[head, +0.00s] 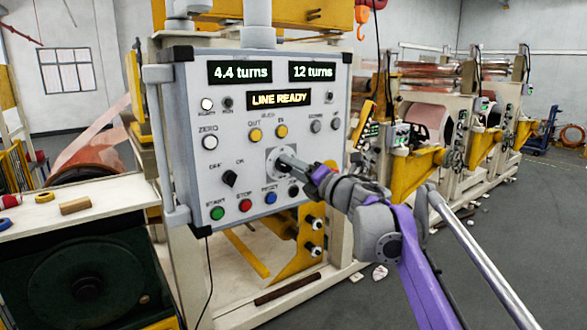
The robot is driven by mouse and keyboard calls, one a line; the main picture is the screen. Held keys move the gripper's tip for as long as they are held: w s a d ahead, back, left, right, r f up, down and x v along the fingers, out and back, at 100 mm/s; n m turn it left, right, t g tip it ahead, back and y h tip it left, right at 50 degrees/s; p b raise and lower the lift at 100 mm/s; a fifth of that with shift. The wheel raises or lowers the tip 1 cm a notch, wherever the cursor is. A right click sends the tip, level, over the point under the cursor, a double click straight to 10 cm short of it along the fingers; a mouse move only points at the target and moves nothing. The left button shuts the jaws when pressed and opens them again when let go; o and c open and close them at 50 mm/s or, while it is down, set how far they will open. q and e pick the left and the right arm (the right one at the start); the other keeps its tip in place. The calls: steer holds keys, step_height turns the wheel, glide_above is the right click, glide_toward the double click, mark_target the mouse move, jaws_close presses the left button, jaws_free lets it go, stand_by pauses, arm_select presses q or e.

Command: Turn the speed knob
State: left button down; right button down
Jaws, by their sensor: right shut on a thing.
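The displays above read "4.4 turns", "12 turns" and "LINE READY". My left gripper is not in view.
A black selector switch (229,178) sits left of the knob. A red button (245,205) and a blue button (270,198) lie just below. A bench (85,218) with small items stands at left. Copper foil machines fill the back right; open floor lies at right.

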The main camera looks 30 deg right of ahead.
stand_by(0.4)
steer(key=shift+c, duration=1.7)
jaws_free()
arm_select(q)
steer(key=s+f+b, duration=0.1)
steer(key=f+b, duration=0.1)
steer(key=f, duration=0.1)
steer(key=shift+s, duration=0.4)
arm_select(e)
steer(key=s+d, duration=0.1)
steer(key=s, duration=0.9)
steer(key=shift+s+d+f, duration=0.2)
steer(key=shift+s+f, duration=0.05)
steer(key=shift+s, duration=0.1)
